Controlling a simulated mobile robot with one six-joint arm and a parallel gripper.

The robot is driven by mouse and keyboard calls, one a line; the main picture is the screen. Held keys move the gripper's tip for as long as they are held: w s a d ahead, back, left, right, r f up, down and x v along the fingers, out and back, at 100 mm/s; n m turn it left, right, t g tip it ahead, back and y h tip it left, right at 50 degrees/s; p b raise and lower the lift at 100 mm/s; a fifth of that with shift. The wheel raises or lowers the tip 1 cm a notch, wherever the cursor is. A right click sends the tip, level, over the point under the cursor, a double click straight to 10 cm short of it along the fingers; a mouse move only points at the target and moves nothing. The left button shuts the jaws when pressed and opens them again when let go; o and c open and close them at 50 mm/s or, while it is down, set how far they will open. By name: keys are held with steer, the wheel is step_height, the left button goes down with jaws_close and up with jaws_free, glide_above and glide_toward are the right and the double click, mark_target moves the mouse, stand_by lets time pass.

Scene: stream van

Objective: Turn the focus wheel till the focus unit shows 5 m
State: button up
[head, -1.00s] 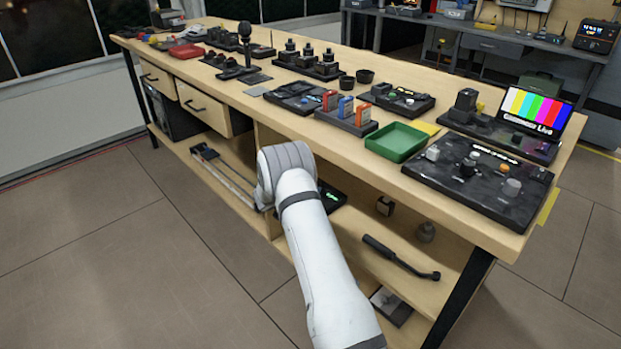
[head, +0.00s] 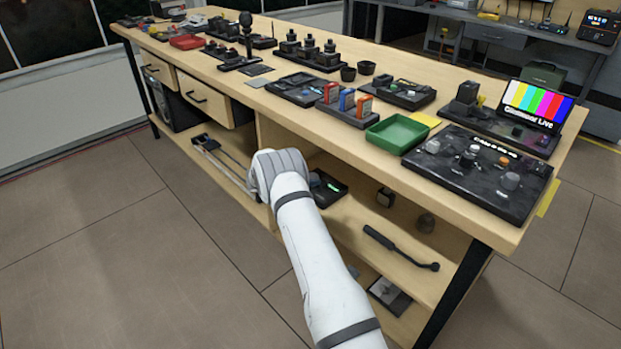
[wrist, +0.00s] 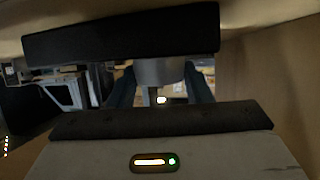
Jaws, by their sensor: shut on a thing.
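The focus unit (head: 328,188) is a dark box with a small green-lit readout on the bench's lower shelf. It is partly covered by my wrist in the head view, and its figures are too small to read. My gripper is hidden behind my wrist there. In the wrist view my gripper (wrist: 160,88) has two dark fingers, one on each side of a grey round part, which appears to be the focus wheel (wrist: 160,72). The fingers are closed on it. Its marks and the exact contact are too dark to see.
The workbench top (head: 300,128) overhangs the shelf close above my wrist. A green tray (head: 398,134) stands on top.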

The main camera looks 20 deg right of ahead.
steer(key=o, duration=0.8)
steer(key=shift+w+a, duration=0.2)
steer(key=shift+a, duration=0.1)
steer(key=shift+c, duration=0.2)
steer(key=shift+o, duration=1.2)
steer(key=shift+s+d, duration=0.1)
steer(key=shift+d, duration=0.05)
steer(key=shift+p+v, duration=0.65)
steer(key=shift+v, duration=3.25)
